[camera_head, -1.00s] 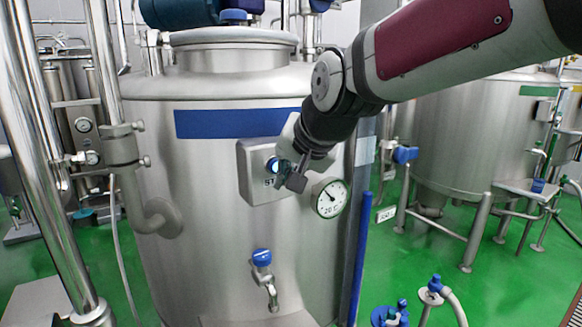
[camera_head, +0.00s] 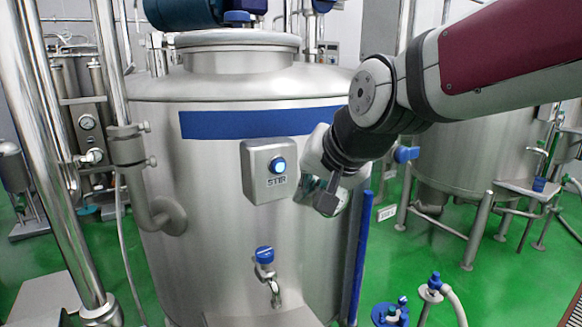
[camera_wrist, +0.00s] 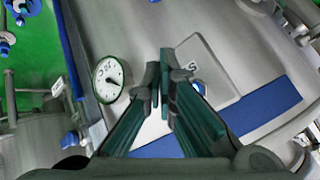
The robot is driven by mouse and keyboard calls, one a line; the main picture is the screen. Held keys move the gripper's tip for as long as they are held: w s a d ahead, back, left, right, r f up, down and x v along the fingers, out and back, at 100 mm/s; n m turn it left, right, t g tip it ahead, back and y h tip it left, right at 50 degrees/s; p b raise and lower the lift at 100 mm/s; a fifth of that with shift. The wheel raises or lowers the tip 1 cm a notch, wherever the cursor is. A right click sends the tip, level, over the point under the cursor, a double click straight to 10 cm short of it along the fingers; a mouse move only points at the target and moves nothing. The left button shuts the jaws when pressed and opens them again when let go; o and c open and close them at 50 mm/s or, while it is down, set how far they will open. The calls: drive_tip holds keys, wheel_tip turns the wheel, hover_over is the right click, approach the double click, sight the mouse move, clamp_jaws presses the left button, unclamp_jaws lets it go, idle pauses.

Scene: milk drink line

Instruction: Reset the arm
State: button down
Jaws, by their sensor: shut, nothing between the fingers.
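My gripper (camera_head: 317,196) is shut and empty, in front of the large steel tank (camera_head: 225,225). It is to the right of the grey STIR box (camera_head: 267,185), apart from it. The box's round blue button (camera_head: 278,165) is lit and uncovered in the head view. In the wrist view my gripper (camera_wrist: 164,75) points at the tank, with its fingers together between the round gauge (camera_wrist: 108,79) and the STIR box (camera_wrist: 208,72). In the head view my gripper partly hides the gauge.
A tap with a blue handle (camera_head: 264,256) sticks out low on the tank. A blue upright bar (camera_head: 357,260) stands at its right. Steel pipes (camera_head: 118,150) rise at the left. Another tank (camera_head: 470,150) stands behind my arm.

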drive_tip(key=s+d+f+n+g+h, duration=0.1)
drive_tip(key=s+d+f+h, duration=0.1)
drive_tip(key=s+d, duration=0.7)
drive_tip(key=s+d+f+g+h, duration=0.1)
drive_tip(key=s+d+f, duration=0.3)
drive_tip(key=s+d, duration=0.6)
drive_tip(key=shift+s+n+g+h, duration=0.35)
drive_tip(key=shift+s+h, duration=0.25)
drive_tip(key=shift+s, duration=0.6)
drive_tip(key=shift+f, duration=0.1)
